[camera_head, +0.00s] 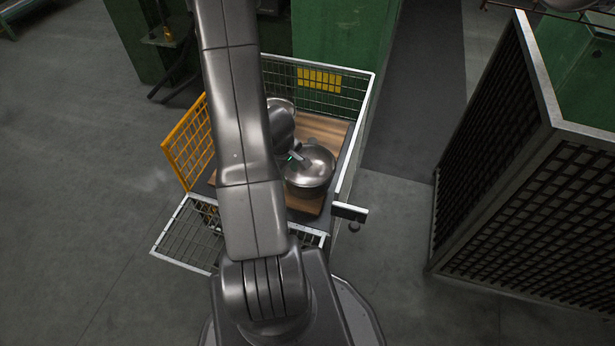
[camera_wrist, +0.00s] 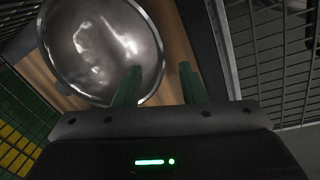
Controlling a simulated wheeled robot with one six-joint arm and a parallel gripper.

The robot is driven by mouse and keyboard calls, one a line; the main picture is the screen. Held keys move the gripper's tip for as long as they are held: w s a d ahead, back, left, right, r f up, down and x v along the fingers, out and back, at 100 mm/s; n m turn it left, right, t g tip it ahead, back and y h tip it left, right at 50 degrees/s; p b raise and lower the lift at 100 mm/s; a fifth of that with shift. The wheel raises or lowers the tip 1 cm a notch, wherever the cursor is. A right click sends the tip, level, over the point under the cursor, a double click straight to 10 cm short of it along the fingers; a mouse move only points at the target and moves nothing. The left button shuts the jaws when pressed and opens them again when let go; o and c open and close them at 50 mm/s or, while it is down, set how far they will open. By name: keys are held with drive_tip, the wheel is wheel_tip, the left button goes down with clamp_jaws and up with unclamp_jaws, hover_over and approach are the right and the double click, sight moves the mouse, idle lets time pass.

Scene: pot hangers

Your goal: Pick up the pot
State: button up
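A shiny metal pot (camera_head: 314,172) sits on a wooden board inside a wire cage cart. In the wrist view, the round pot (camera_wrist: 92,48) fills the upper left, and its rim curves past my fingers. My gripper (camera_wrist: 160,86) is open, with its two green fingers apart. The left finger overlaps the pot near its rim and the right finger lies outside the rim, over the board. I cannot tell whether either finger touches it. In the head view, my arm hides most of my gripper, which is by the pot's upper left.
The cart (camera_head: 346,178) has white mesh walls and an orange mesh side (camera_head: 188,143). A tall dark mesh fence (camera_head: 520,210) stands to the right. Grey floor is free at left.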

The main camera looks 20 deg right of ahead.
sight(291, 179)
drive_tip(key=f+b, duration=0.1)
drive_tip(key=f, duration=0.1)
drive_tip(key=f+b, duration=0.1)
drive_tip(key=f, duration=0.1)
drive_tip(key=shift+w+d, duration=0.2)
drive_tip(key=shift+d, duration=0.2)
drive_tip(key=shift+w+d+f+b, duration=0.15)
drive_tip(key=shift+f+b, duration=1.25)
drive_tip(key=shift+f, duration=0.15)
drive_tip(key=shift+w+d+f+b, duration=0.1)
drive_tip(key=shift+f+b, duration=1.3)
drive_tip(key=shift+f, duration=0.1)
drive_tip(key=shift+r, duration=0.1)
clamp_jaws()
